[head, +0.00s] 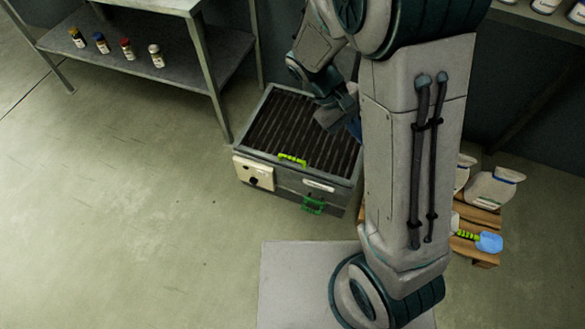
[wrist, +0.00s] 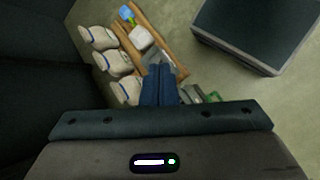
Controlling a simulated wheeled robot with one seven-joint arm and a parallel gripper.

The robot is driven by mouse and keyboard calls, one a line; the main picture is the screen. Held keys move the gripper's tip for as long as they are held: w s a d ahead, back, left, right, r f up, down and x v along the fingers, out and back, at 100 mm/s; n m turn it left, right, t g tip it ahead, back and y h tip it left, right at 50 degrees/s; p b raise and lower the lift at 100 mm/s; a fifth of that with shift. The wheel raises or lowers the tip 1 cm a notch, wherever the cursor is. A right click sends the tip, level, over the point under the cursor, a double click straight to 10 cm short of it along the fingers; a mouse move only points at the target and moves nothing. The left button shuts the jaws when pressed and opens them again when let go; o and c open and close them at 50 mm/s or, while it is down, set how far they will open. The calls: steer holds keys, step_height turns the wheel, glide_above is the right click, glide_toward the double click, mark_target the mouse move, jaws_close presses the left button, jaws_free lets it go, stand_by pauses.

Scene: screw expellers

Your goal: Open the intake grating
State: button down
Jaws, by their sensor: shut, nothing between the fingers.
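The intake grating (head: 300,130), a panel of dark parallel bars, lies flat and closed on top of the grey machine box in the head view. A yellow-green handle (head: 292,159) sits at its front edge. A darker green handle (head: 313,205) is on the box's front face. My gripper (head: 354,130) is over the right side of the box, apart from the yellow-green handle and partly hidden by my arm. In the wrist view its blue fingers (wrist: 160,85) are together and empty. The grating's right part is hidden by my arm.
A cream control panel (head: 254,172) is on the box's front left. A pallet (head: 484,220) with white sacks (head: 492,187) and a blue scoop (head: 489,242) stands right. A shelf table (head: 165,55) with small bottles stands back left. Floor at left front is clear.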

steer(key=w+a+f+n+t+h+b, duration=0.2)
steer(key=w+f+n+h+b, duration=0.15)
steer(key=f, duration=0.55)
steer(key=w+a+f+n+t+h+b, duration=0.25)
steer(key=f+b, duration=0.25)
steer(key=f, duration=0.3)
steer(key=w+a+f+n+t+h+b, duration=0.2)
steer(key=f+n+h+b, duration=0.15)
steer(key=f, duration=0.55)
steer(key=a+f+n+t+y+b, duration=0.5)
steer(key=f+n+t, duration=0.3)
steer(key=f+t, duration=0.3)
steer(key=a+f+n+t+y+b, duration=0.45)
steer(key=a+f+n+t, duration=0.35)
steer(key=f, duration=0.5)
steer(key=w+d+r+p, duration=0.1)
steer(key=w+d+r, duration=0.1)
steer(key=w, duration=0.2)
steer(key=w+d+r+t+h+p, duration=0.1)
steer(key=w+d+r, duration=0.1)
steer(key=w+r, duration=0.1)
steer(key=shift+w+r, duration=0.2)
steer(key=shift+w, duration=0.3)
steer(key=shift+r+n, duration=0.1)
steer(key=shift+n, duration=0.15)
